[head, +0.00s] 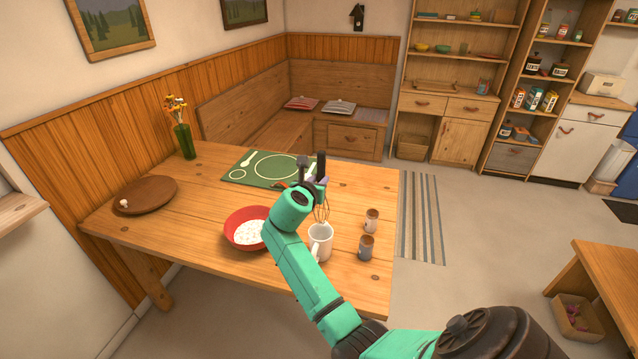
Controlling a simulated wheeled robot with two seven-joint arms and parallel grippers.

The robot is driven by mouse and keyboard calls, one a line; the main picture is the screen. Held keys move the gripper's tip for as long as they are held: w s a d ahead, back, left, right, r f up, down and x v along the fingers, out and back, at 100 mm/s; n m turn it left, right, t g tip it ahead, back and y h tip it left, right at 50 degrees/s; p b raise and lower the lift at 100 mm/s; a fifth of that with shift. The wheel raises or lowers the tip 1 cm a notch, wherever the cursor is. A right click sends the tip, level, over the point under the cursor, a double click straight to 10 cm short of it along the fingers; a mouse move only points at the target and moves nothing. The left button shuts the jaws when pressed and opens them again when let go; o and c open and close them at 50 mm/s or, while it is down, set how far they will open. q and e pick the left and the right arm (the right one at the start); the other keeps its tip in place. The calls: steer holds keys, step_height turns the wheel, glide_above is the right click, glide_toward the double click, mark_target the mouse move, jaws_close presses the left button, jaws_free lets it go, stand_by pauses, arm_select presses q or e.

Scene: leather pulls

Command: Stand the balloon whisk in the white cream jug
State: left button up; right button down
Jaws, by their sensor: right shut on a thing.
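The white cream jug (320,243) stands upright near the front right of the wooden table, its handle towards the front left. The balloon whisk (322,211) hangs with its wire loops down, just over the jug's mouth in the picture. I cannot tell whether the wires' lower ends are inside the rim. My right gripper (314,178) is shut on the whisk's upper part, which the gripper mostly hides. My right arm reaches in from the lower right and passes close by the jug's left side in the picture. My left gripper is not in view.
A red bowl (238,237) with white contents is left of the jug. Two small brown-topped jars (371,221) (366,247) stand to its right. A green mat (237,171), a brown round board (146,196) and a flower vase (185,141) are farther back. The table's left middle is clear.

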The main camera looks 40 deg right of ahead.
mark_target(320, 207)
step_height(320, 207, down, 3)
steer(key=shift+s+a+r+b, duration=0.1)
steer(key=shift+s+r+b, duration=0.05)
steer(key=shift+b, duration=1.05)
steer(key=shift+f+b, duration=0.35)
steer(key=shift+f, duration=0.55)
steer(key=shift+f+b, duration=1.2)
steer(key=shift+f, duration=1.5)
steer(key=c, duration=0.6)
jaws_free()
